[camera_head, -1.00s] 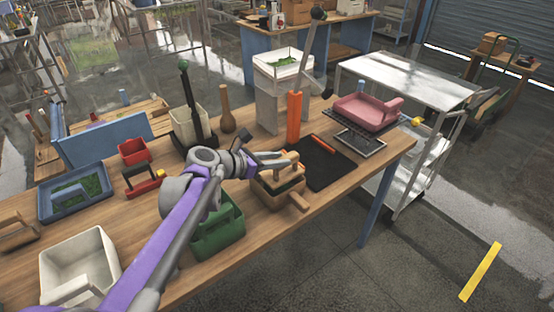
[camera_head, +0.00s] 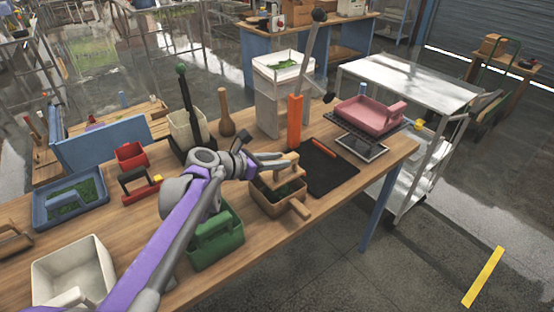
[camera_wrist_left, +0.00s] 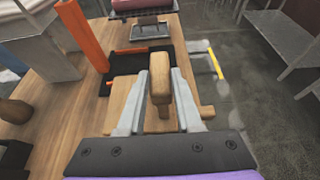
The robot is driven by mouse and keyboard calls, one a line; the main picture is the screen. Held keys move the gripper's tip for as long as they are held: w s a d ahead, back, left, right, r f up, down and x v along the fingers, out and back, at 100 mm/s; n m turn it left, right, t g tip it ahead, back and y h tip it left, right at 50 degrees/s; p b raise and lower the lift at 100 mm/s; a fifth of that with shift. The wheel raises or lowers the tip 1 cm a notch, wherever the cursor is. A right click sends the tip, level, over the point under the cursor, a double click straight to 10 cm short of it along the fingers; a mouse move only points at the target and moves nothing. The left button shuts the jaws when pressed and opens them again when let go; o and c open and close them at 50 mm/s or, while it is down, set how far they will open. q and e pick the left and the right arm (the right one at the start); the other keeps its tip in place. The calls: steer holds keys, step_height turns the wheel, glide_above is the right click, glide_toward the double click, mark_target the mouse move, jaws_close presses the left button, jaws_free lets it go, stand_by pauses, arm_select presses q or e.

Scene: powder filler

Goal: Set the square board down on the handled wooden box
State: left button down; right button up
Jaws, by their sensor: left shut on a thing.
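The handled wooden box (camera_head: 266,203) stands near the table's front edge, its stubby wooden handle (camera_head: 300,208) pointing toward the front right. Green material shows inside its open top. My left gripper (camera_head: 285,161) is over the back of the box, shut on a pale wooden piece, apparently the grip of the square board. In the left wrist view this wooden grip (camera_wrist_left: 160,82) stands between the fingers. My right gripper is not in view.
A green bin (camera_head: 218,240) stands close on the left of the box. A black mat (camera_head: 328,168) and an upright orange post (camera_head: 295,118) lie behind and right. A pink tray (camera_head: 368,114) sits further right. The floor beyond the front edge is clear.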

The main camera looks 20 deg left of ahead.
mark_target(273, 182)
arm_select(q)
steer(key=shift+f+b, duration=2.5)
steer(key=shift+f, duration=1.75)
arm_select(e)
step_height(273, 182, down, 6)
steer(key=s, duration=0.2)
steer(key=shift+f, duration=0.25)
arm_select(q)
jaws_free()
steer(key=shift+r, duration=0.1)
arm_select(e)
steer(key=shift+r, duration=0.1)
arm_select(q)
steer(key=shift+r+p, duration=2.6)
steer(key=shift+r, duration=1.85)
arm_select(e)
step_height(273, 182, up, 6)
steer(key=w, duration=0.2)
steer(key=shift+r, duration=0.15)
